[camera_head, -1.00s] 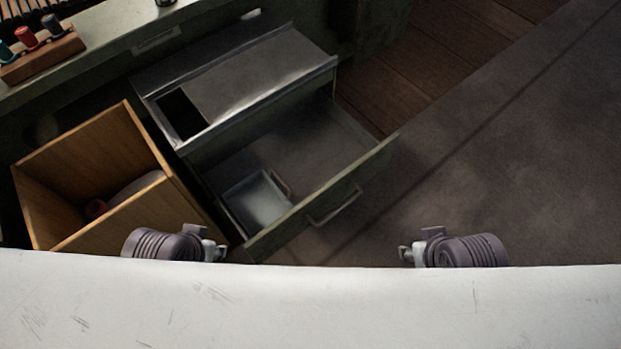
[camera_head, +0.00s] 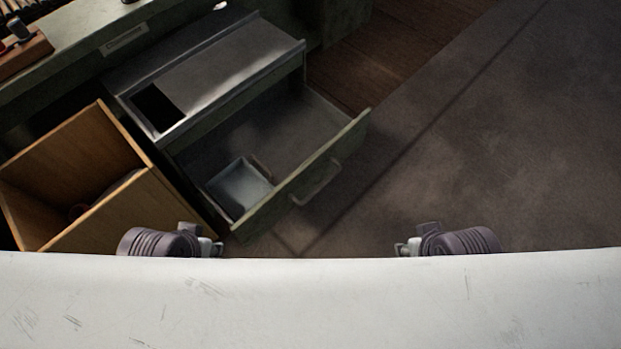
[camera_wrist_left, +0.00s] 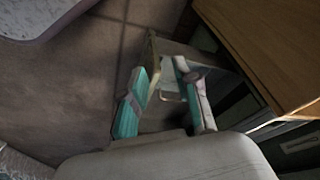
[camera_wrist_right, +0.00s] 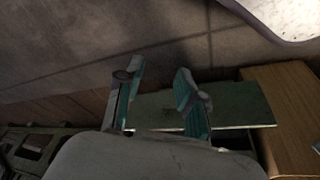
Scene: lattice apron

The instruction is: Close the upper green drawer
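The upper green drawer (camera_head: 303,181) is pulled out of the metal-topped cabinet (camera_head: 225,75) in the head view. Its bar handle (camera_head: 316,184) is on the front panel, and a grey tray (camera_head: 239,188) lies inside. My left gripper (camera_head: 219,248) is near the drawer's lower front corner in the picture, apart from the handle. In the left wrist view its teal fingers (camera_wrist_left: 166,95) are spread and empty. My right gripper (camera_head: 399,249) is off to the right over the floor. In the right wrist view its fingers (camera_wrist_right: 158,90) are spread, with the green drawer front (camera_wrist_right: 240,110) beyond them.
An open wooden box (camera_head: 150,208) stands left of the drawer, close to my left arm. A counter (camera_head: 60,70) with a wooden rack runs along the back left. The dark floor (camera_head: 480,150) to the right is clear.

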